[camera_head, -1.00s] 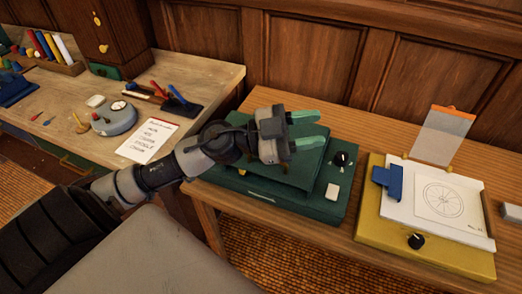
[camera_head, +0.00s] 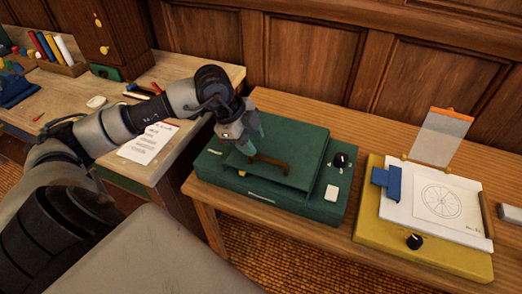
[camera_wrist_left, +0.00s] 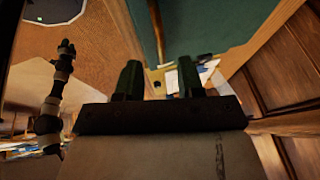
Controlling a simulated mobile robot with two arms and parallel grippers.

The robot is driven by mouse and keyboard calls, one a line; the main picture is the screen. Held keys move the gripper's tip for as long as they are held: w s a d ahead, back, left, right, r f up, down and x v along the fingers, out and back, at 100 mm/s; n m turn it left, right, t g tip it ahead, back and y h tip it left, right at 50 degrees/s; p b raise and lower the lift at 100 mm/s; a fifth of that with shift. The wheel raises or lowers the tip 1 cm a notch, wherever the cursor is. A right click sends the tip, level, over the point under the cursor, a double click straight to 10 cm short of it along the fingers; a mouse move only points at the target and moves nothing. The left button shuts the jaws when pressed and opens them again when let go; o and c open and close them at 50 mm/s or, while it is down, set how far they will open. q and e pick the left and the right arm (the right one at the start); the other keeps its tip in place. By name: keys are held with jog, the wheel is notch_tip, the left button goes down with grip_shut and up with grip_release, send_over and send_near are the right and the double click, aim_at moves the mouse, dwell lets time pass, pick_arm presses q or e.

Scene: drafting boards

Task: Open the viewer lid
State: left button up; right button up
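The viewer (camera_head: 330,205) is a green box on the right-hand table, with a black knob and a white button on its right side. My left gripper (camera_head: 252,137) is over the left part of the lid, close to the handle's left end. In the left wrist view its two green fingers (camera_wrist_left: 160,72) are apart with nothing between them. The handle (camera_wrist_left: 157,28) and lid (camera_wrist_left: 200,22) show beyond them. I cannot tell whether it touches the handle. A dark jointed arm, apparently my right, ends in a small gripper (camera_wrist_left: 66,48).
A yellow drafting board (camera_head: 435,257) with a wheel drawing, blue clip and upright clear panel stands right of the viewer. The left table (camera_head: 200,75) holds a note (camera_head: 150,143) and colored tubes (camera_head: 50,46). A wooden panel wall (camera_head: 310,60) rises behind.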

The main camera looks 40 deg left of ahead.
aim_at(264, 157)
pick_arm(q)
jog(key=shift+p+x, duration=0.3)
jog(key=shift+x, duration=2.4)
grip_shut()
